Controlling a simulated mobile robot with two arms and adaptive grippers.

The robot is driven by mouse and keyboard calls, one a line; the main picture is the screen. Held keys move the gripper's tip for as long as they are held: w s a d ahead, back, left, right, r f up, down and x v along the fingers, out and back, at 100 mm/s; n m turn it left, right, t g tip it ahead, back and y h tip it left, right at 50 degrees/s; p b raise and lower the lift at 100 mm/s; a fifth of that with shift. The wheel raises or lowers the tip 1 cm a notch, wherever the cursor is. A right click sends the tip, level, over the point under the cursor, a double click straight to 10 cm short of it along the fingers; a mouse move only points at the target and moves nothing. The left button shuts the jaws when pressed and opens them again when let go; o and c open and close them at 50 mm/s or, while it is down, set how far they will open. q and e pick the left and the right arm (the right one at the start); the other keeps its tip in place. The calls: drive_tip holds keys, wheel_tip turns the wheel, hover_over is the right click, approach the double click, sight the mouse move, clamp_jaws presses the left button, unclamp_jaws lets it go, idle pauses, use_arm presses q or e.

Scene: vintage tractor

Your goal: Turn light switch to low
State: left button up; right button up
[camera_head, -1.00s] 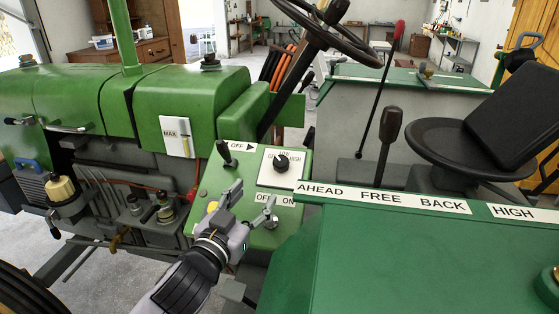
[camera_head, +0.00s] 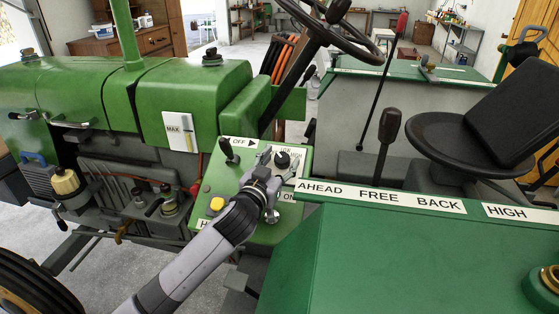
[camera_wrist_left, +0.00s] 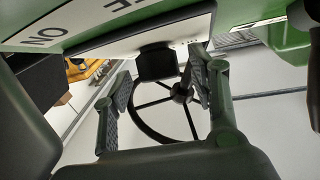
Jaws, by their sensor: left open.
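The light switch is a black rotary knob (camera_head: 283,158) on a white plate on the green control panel (camera_head: 210,185). Its plate lettering is partly hidden by my gripper, and I cannot tell which mark the knob points to. My left gripper (camera_head: 277,163) is open at the knob's near side. In the left wrist view the black knob (camera_wrist_left: 156,61) shows in the gap between the two open fingers (camera_wrist_left: 160,75), near their tips. I cannot tell whether either finger touches it. My right gripper is not in view.
A black lever (camera_head: 229,150) by the OFF label stands left of the knob. A yellow button (camera_head: 217,204) and a metal toggle (camera_head: 271,215) are lower on the panel. The steering wheel (camera_head: 330,25) is above. A green fender (camera_head: 400,250) lies right of my arm.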

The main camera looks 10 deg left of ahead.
use_arm(q)
drive_tip(key=c, duration=1.2)
drive_tip(key=shift+o, duration=0.2)
drive_tip(key=shift+a+r+m+h+p, duration=0.15)
drive_tip(key=shift+m+h+p, duration=0.15)
drive_tip(key=shift+p, duration=0.25)
drive_tip(key=m+g+h+p, duration=0.1)
drive_tip(key=m+h+p, duration=0.1)
drive_tip(key=p, duration=0.1)
drive_tip(key=m+g+h+p, duration=0.2)
drive_tip(key=m+p, duration=0.1)
drive_tip(key=m+g+h+p, duration=0.1)
drive_tip(key=m+h+p, duration=0.1)
drive_tip(key=p, duration=0.1)
drive_tip(key=shift+w+a+r+m+g+h+p, duration=0.25)
drive_tip(key=shift+a+r+m+g+h+p, duration=0.05)
drive_tip(key=shift+a+r+m+p, duration=0.1)
drive_tip(key=shift+f+m+g+h+p, duration=0.25)
drive_tip(key=shift+m+g+h+p, duration=0.45)
drive_tip(key=shift+m+g+p, duration=0.55)
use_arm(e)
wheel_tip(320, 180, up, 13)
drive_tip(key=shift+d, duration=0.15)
use_arm(q)
drive_tip(key=shift+m, duration=0.25)
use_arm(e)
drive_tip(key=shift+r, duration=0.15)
use_arm(q)
drive_tip(key=shift+d, duration=0.1)
